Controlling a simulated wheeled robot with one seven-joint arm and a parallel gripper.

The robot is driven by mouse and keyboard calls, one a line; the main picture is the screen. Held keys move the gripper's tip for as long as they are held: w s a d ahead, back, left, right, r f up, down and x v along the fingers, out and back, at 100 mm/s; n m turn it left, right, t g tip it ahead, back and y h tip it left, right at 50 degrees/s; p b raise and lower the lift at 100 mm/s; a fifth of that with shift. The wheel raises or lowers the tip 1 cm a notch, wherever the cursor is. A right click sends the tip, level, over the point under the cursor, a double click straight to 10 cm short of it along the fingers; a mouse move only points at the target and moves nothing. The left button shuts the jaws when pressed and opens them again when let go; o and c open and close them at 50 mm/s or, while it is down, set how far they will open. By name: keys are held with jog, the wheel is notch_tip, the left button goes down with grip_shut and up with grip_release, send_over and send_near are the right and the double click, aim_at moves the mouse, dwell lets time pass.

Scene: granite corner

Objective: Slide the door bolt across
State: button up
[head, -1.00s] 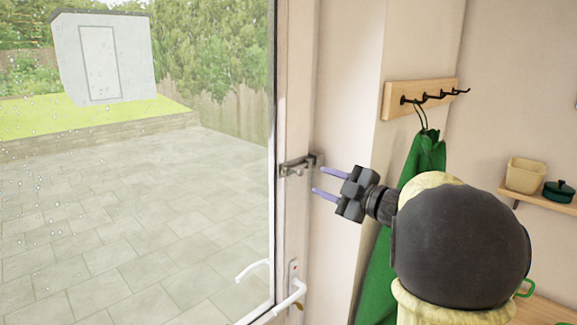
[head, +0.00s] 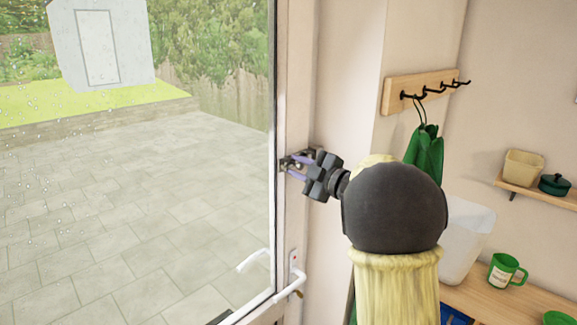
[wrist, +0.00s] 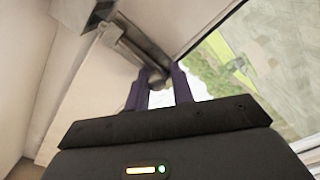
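The door bolt (head: 291,163) is a small metal slide bolt on the white door frame, at the glass door's right edge. My gripper (head: 296,165) is at the bolt, its two purple fingers pointing left and partly covering it. In the wrist view the bolt's metal bar (wrist: 125,42) runs diagonally, and a small rounded knob (wrist: 156,78) shows between the tips of my gripper (wrist: 158,75). The fingers stand apart with a gap between them. I cannot tell whether they touch the knob.
A white door handle (head: 290,288) sits below the bolt. A hook rail (head: 420,92) with a green cloth (head: 425,155) is on the wall to the right. A green mug (head: 506,271) stands on a wooden counter (head: 480,300), and a small shelf (head: 540,192) holds pots.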

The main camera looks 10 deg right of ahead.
jog(key=shift+r, duration=0.1)
grip_shut()
jog(key=w+d, duration=0.2)
jog(key=d, duration=0.1)
jog(key=shift+r, duration=0.1)
jog(key=shift+o, duration=2.4)
grip_release()
jog(key=shift+w+d, duration=0.1)
jog(key=shift+o, duration=0.5)
jog(key=shift+d, duration=0.2)
jog(key=b+v, duration=0.6)
jog(key=v, duration=1.1)
jog(key=shift+s, duration=0.3)
